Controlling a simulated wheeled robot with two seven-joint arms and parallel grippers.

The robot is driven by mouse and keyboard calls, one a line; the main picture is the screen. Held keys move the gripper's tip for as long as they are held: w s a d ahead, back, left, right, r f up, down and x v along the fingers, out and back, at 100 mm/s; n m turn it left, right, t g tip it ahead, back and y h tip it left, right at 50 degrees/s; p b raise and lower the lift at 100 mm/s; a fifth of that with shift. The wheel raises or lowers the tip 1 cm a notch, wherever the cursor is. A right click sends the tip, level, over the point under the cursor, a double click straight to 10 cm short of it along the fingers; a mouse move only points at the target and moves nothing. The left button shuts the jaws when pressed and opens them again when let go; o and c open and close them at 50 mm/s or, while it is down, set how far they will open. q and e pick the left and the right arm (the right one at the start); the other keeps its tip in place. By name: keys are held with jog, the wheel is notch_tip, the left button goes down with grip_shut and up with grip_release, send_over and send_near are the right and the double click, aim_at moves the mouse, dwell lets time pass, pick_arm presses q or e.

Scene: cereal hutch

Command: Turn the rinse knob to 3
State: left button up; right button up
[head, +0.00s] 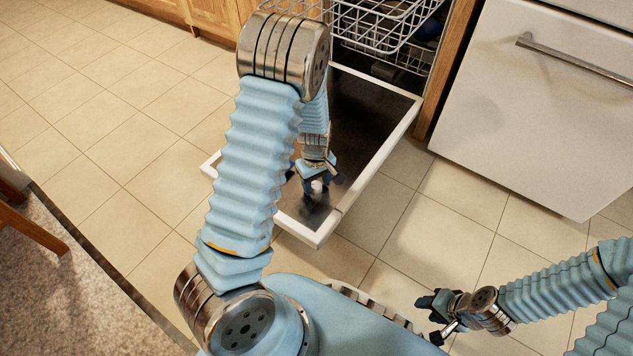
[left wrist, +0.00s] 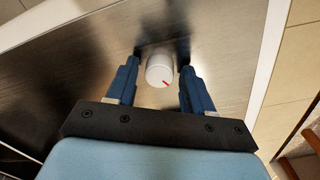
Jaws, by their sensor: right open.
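The rinse knob (left wrist: 158,71) is a round white knob with a red mark near its lower right edge in the left wrist view. It sits on the dark metal inner panel of the lowered dishwasher door (head: 367,110). No numbers can be read around it. My left gripper (head: 311,194) is over the door, and its blue fingers (left wrist: 160,68) are open on either side of the knob, with a visible gap on each side. The gripper hides the knob in the head view. My right gripper (head: 431,318) is open and empty above the floor at lower right.
A white wire rack (head: 387,22) stands in the open dishwasher behind the door. A white appliance front with a metal handle (head: 575,63) is at upper right. Wooden cabinets (head: 213,14) line the back. Tiled floor (head: 100,110) is clear at left; a carpet and chair leg show at far left.

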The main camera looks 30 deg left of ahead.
pick_arm(q)
jog(key=c, duration=0.8)
jog(key=shift+m, duration=0.3)
jog(key=m, duration=0.4)
jog(key=shift+m, duration=0.4)
jog(key=m, duration=0.6)
jog(key=shift+a+h, duration=0.1)
jog(key=shift+h, duration=0.2)
jog(key=shift+m, duration=0.3)
jog(key=o, duration=1)
